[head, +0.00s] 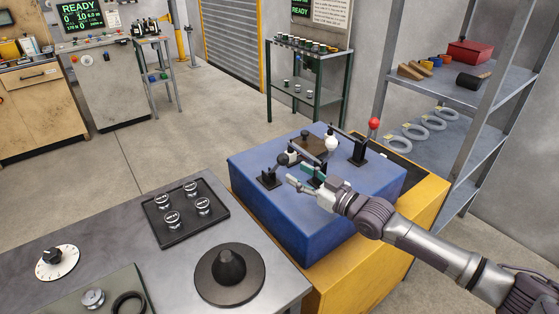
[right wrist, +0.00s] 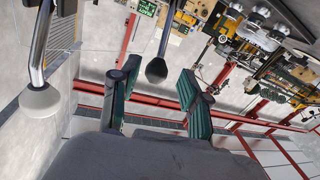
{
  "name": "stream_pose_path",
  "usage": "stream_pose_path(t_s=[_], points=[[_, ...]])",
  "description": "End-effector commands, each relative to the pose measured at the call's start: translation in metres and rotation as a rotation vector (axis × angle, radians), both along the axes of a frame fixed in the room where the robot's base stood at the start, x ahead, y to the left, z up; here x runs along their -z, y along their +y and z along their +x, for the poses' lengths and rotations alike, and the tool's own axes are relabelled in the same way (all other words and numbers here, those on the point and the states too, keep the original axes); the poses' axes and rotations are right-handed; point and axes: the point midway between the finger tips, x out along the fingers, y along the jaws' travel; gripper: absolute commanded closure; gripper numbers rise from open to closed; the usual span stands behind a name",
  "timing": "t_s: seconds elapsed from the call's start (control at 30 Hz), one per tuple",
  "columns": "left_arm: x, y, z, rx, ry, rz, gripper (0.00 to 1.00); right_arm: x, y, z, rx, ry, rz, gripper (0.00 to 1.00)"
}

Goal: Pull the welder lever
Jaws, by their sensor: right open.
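A blue machine box (head: 290,215) carries a row of levers with ball knobs: a black-knobbed lever (head: 284,158), a white-knobbed lever (head: 331,143) and a red-knobbed lever (head: 373,123). No label shows which one is the welder lever. My right gripper (head: 303,176) is over the box top, close to the black-knobbed lever. In the right wrist view, the right gripper's green-padded fingers are apart, and the black knob (right wrist: 157,69) shows in the gap between them, with no visible contact. The white knob (right wrist: 40,102) is outside the fingers, to the left. My left gripper is out of view.
A grey table (head: 120,215) stands at the front left, bearing a black tray (head: 166,238) of round parts and a dark cone (head: 230,272). A metal shelf rack (head: 452,82) stands close at the right. Open floor (head: 185,125) lies behind the table.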

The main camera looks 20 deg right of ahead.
Motion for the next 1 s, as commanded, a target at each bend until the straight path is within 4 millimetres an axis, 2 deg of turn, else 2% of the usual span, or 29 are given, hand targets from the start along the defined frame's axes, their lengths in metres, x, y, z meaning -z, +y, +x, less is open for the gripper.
stream_pose_path(t_s=[0.03,0.13,0.3,0.47,0.77,0.8,1.0], points=[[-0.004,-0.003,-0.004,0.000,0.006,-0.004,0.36,-0.004,0.006,0.011,0.001,-0.004,0.002,0.54],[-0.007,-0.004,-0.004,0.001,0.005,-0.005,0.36,-0.003,0.016,0.029,0.001,-0.001,0.001,0.54],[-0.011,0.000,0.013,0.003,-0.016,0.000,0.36,-0.001,0.028,0.052,0.001,0.000,0.001,0.54],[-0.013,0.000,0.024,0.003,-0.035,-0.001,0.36,0.000,0.035,0.063,0.000,0.001,0.000,0.54],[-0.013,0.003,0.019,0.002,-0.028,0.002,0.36,0.001,0.036,0.065,0.001,0.002,-0.001,0.54],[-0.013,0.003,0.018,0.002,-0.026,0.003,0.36,0.001,0.036,0.065,0.001,0.002,-0.001,0.56],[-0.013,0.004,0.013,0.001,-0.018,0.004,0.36,0.001,0.036,0.065,0.001,0.002,-0.001,0.89]])
